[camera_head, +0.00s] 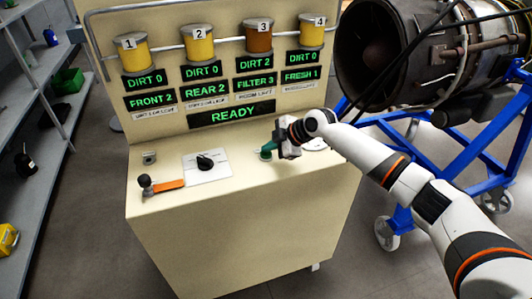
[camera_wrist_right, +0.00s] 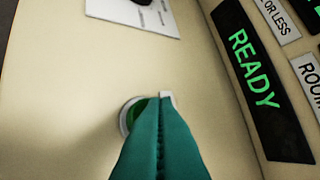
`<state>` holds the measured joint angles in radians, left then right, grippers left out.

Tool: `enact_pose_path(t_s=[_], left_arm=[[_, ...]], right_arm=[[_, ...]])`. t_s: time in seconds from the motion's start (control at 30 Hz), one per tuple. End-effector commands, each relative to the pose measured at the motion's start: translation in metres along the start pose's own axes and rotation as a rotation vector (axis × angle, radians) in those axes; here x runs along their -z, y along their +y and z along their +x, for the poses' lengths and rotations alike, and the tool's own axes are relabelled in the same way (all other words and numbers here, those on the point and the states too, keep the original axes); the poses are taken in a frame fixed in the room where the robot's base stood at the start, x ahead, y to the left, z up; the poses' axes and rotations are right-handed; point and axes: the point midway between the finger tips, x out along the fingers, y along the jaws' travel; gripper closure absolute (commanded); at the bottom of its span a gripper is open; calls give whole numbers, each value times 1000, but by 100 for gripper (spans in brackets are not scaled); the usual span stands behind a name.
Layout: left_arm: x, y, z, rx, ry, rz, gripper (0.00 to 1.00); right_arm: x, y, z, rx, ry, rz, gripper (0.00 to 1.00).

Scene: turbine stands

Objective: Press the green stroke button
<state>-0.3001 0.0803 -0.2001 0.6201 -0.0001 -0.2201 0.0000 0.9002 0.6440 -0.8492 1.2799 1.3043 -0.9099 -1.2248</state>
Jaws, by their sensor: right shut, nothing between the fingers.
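The green stroke button (camera_head: 265,155) sits on the cream console's sloped top, right of the black rotary knob. In the right wrist view the green button (camera_wrist_right: 131,113) shows as a green disc in a pale ring, partly hidden behind my fingers. My right gripper (camera_head: 271,149) is shut and empty, with its teal fingertips over the button in the head view. In the right wrist view the right gripper (camera_wrist_right: 158,105) has its two teal fingers pressed together, the tips overlapping the button's right side. I cannot tell whether they touch it. My left gripper is not in view.
A turbine (camera_head: 400,55) on a blue stand (camera_head: 475,150) is at right. Grey shelves (camera_head: 45,130) stand at left.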

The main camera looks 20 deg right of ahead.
Motion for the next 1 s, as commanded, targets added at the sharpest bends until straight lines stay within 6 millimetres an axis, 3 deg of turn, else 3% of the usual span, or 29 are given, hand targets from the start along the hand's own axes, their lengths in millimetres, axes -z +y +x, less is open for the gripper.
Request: enact_pose_path(t_s=[1.0], left_arm=[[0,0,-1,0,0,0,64]], right_arm=[[0,0,0,-2,1,0,100]])
